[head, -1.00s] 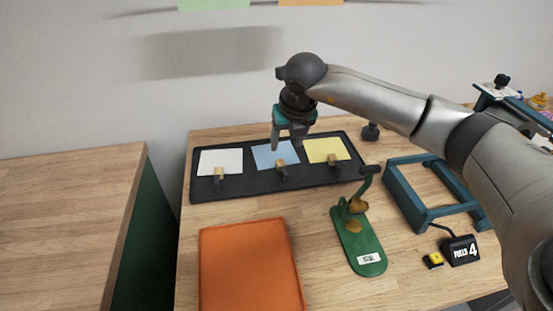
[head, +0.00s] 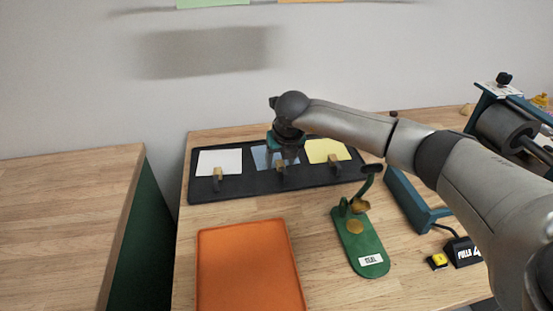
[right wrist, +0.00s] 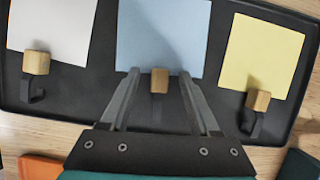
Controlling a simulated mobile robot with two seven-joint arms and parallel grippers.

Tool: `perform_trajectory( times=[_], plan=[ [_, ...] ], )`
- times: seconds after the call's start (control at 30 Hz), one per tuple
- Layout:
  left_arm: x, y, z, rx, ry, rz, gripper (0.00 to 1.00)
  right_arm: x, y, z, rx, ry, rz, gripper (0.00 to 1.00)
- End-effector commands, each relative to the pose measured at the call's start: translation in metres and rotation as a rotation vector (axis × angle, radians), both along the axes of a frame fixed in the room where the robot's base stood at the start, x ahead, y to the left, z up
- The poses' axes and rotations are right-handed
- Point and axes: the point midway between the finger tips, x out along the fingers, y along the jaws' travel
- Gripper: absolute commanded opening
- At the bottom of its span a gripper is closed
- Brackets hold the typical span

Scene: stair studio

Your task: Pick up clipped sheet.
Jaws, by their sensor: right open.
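Three sheets lie on a black tray (head: 330,183): white (head: 219,161), blue (head: 262,157) and yellow (head: 327,150). Each has a small wooden block with a dark hook-like piece at its front edge. My right gripper (head: 282,164) is open above the blue sheet, partly hiding it in the head view. In the right wrist view its two fingers stand on either side of the wooden block (right wrist: 159,83) of the blue sheet (right wrist: 162,35). I cannot tell whether they touch it. My left gripper is not in view.
An orange tray (head: 250,265) lies in front. A green stand with a lever (head: 358,243) is right of it. A teal frame (head: 415,204), a yellow button (head: 438,261), a black labelled box (head: 462,251) and a roller machine (head: 507,124) are at the right. A gap separates the left table (head: 65,200).

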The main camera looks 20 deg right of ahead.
Motion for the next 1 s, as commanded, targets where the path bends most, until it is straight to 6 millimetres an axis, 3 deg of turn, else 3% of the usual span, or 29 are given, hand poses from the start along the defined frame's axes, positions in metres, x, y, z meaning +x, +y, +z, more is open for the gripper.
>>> perform_trajectory(
  times=[0.1,0.63,1.0],
  plan=[
    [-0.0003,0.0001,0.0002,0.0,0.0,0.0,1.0,-0.0001,0.0001,0.0001,0.0,0.0,0.0,0.6],
    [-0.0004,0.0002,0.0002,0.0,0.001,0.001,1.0,-0.0003,0.0001,0.0004,0.0,0.0,0.0,0.01],
    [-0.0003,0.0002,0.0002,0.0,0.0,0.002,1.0,-0.0002,0.0,0.0006,0.0,0.0,0.0,0.0]
  ],
)
